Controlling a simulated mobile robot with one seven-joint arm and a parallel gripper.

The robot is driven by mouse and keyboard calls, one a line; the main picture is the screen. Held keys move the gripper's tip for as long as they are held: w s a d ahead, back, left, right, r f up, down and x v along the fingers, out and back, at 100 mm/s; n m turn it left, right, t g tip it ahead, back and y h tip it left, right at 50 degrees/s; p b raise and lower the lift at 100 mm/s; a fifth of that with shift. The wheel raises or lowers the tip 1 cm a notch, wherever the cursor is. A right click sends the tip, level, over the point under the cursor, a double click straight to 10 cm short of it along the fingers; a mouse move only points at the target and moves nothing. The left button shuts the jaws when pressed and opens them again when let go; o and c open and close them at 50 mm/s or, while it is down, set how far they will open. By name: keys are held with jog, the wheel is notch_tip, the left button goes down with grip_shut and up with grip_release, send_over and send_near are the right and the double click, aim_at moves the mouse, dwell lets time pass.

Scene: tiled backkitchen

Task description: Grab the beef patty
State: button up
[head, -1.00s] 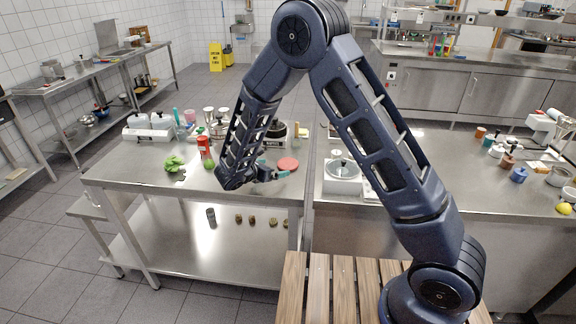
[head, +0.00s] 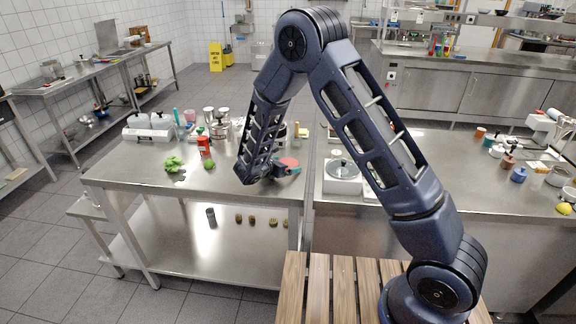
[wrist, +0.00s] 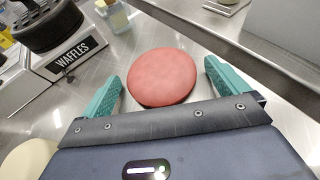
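The beef patty (wrist: 162,78) is a flat reddish-pink disc lying on the steel table. In the wrist view it sits ahead of and between the two teal fingers of my gripper (wrist: 165,88), which are wide apart with nothing between them but the near part of the patty. In the head view the patty (head: 290,162) shows as a small pink patch, partly hidden behind my gripper (head: 281,171). I cannot tell whether the fingers touch it.
A waffle maker (wrist: 68,58) stands to the left of the patty in the wrist view.

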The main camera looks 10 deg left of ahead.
jog(key=c, duration=0.9)
jog(key=shift+r, duration=0.1)
jog(key=shift+c, duration=0.2)
